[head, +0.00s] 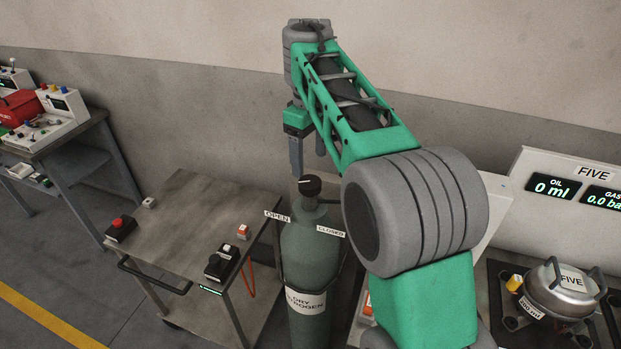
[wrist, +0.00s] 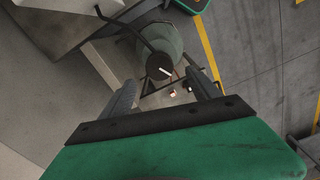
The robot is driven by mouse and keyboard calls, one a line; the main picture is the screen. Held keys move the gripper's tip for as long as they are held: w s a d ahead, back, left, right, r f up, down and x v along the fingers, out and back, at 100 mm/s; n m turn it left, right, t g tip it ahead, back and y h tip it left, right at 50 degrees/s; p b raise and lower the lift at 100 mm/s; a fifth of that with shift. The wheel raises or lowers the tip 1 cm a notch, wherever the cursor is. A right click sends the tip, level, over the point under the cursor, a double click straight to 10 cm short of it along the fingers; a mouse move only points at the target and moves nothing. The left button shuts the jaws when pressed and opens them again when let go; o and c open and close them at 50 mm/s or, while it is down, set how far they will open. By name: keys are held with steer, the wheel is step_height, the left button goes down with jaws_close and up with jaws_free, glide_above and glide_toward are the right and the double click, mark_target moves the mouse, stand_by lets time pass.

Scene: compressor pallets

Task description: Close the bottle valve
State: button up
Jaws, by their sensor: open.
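The bottle valve is a round black knob (head: 311,186) with a white mark, on top of a grey-green gas bottle (head: 311,250) labelled DRY NITROGEN. An OPEN label (head: 277,216) sits left of the knob and a CLOSED label (head: 331,231) sits right of it. The knob's white mark points left, toward the OPEN side. My gripper (head: 308,164) points down just above the knob, open and empty. In the wrist view the knob (wrist: 159,66) appears between and slightly beyond the open fingertips (wrist: 161,81), with no visible contact.
A metal cart (head: 190,235) with a red-button box (head: 120,229) and a black switch box (head: 221,263) stands left of the bottle. A pot labelled FIVE (head: 562,290) and a display panel (head: 570,188) are at right. A bench (head: 60,140) stands far left.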

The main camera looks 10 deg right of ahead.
mark_target(310, 181)
step_height(310, 181, down, 7)
steer(key=b, duration=0.5)
steer(key=shift+r, duration=0.1)
steer(key=c, duration=1.4)
